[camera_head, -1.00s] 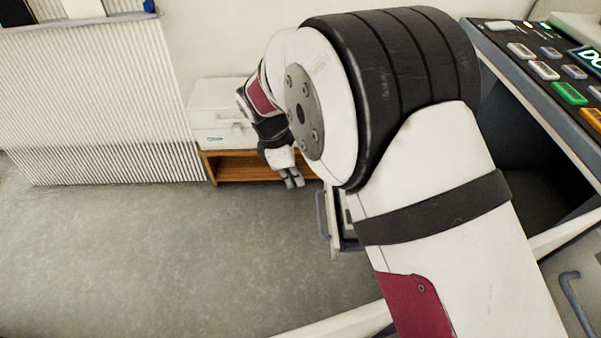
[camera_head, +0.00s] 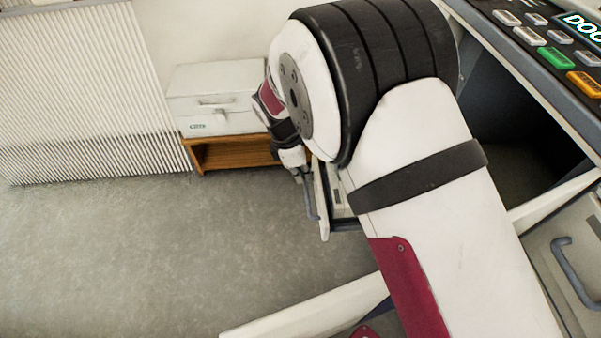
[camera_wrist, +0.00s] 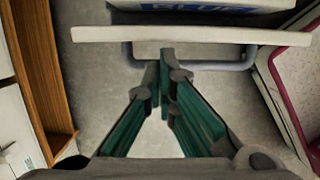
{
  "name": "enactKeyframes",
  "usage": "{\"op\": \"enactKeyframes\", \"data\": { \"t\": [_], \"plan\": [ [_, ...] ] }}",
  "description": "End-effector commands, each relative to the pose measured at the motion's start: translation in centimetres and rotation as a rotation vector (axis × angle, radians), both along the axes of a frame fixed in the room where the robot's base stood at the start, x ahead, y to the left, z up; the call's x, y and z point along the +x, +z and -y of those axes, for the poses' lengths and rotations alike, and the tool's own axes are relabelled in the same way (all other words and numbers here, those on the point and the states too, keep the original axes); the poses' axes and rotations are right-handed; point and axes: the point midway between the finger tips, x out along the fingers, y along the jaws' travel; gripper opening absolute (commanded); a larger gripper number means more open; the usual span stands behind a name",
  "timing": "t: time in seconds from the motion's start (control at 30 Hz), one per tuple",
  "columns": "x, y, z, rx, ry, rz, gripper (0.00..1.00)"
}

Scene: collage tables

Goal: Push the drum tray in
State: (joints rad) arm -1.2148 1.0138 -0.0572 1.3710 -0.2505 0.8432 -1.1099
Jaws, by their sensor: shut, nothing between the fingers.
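A pulled-out tray with a white front panel (camera_head: 322,205) and a grey bar handle (camera_head: 309,190) sticks out of the big machine, left of my upper arm; I take it as the drum tray. In the wrist view its front panel (camera_wrist: 215,35) runs across the top, with the handle (camera_wrist: 215,66) below and a blue label (camera_wrist: 195,6) reading "BLUE" behind. My gripper (camera_head: 305,177) is shut and empty beside the handle. In the wrist view its fingertips (camera_wrist: 160,68) overlap the handle and panel; I cannot tell whether they touch. My arm hides much of the tray.
A wooden stand (camera_head: 232,153) with a white drawer unit (camera_head: 215,98) is behind, left of my gripper. A white panel (camera_head: 300,310) juts out at lower front. The machine's button panel (camera_head: 545,40) and another handled front (camera_head: 560,255) are at right. Grey floor is clear at left.

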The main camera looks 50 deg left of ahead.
Motion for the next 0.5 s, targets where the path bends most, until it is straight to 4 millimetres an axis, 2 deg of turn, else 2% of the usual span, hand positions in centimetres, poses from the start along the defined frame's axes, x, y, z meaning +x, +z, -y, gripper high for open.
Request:
{"op": "enactKeyframes", "data": {
  "t": [0.27,0.5],
  "plan": [
    [0.6,0.0,0.5,0.0,-0.002,0.0,0.0],
    [3.7,0.1,2.9,-0.001,-0.006,0.0,0.0]
  ]
}}
